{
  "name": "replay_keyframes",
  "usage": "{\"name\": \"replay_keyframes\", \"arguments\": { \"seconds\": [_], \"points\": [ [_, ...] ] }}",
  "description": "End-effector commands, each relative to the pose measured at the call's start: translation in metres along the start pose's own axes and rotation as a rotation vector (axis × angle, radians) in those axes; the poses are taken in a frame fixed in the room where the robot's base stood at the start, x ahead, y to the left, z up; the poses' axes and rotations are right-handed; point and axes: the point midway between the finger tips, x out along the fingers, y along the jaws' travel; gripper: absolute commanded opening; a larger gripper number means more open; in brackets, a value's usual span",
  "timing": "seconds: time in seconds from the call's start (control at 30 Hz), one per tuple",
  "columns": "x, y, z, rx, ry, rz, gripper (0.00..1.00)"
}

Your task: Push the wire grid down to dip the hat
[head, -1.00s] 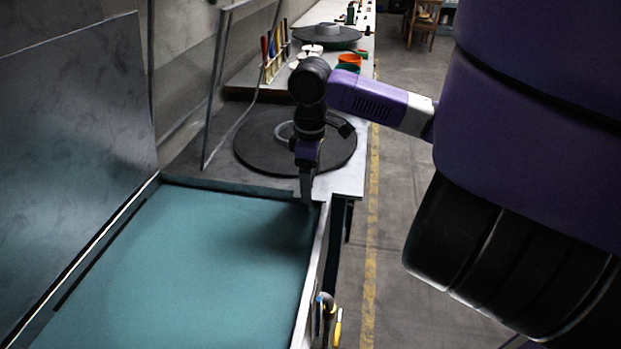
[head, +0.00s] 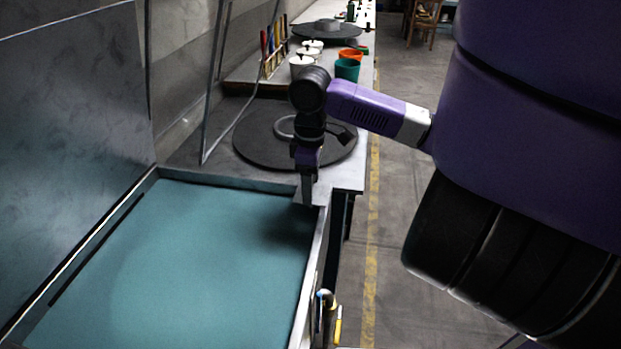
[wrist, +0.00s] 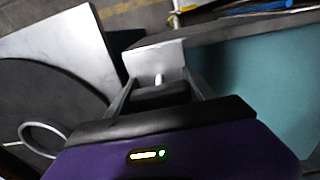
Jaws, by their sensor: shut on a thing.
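My gripper (head: 308,200) points down at the far right corner of a shallow tray or tank (head: 318,255) with a flat teal surface (head: 185,265) inside. In the wrist view my gripper (wrist: 160,82) is shut on a grey metal tab (wrist: 155,58) at that corner, with a short pale rod between the fingers. What the tab belongs to is hard to tell. I make out no wire grid and no hat in either view.
A raised grey panel (head: 65,130) stands along the tank's left side. A black round disc (head: 255,150) with a ring lies just beyond. Pots, including a green one (head: 347,69), and upright coloured tools (head: 273,48) stand farther back. Open floor lies right.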

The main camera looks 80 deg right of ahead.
Motion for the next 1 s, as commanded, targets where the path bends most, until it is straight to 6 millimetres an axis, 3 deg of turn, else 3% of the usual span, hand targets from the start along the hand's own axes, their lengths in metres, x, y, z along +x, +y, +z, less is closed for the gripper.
{"name": "replay_keyframes", "arguments": {
  "seconds": [0.03,0.3,0.33,0.43,0.77,1.0],
  "points": [
    [0.008,0.0,0.0,0.001,0.0,-0.001,0.0],
    [0.009,0.0,0.001,0.0,-0.004,-0.002,0.0],
    [0.009,0.0,0.001,0.001,-0.004,-0.002,0.66],
    [0.009,0.0,0.0,0.001,-0.003,-0.002,0.84],
    [0.005,0.0,0.0,0.0,-0.001,0.0,0.84],
    [-0.025,0.0,-0.001,-0.002,0.001,0.002,0.84]
  ]
}}
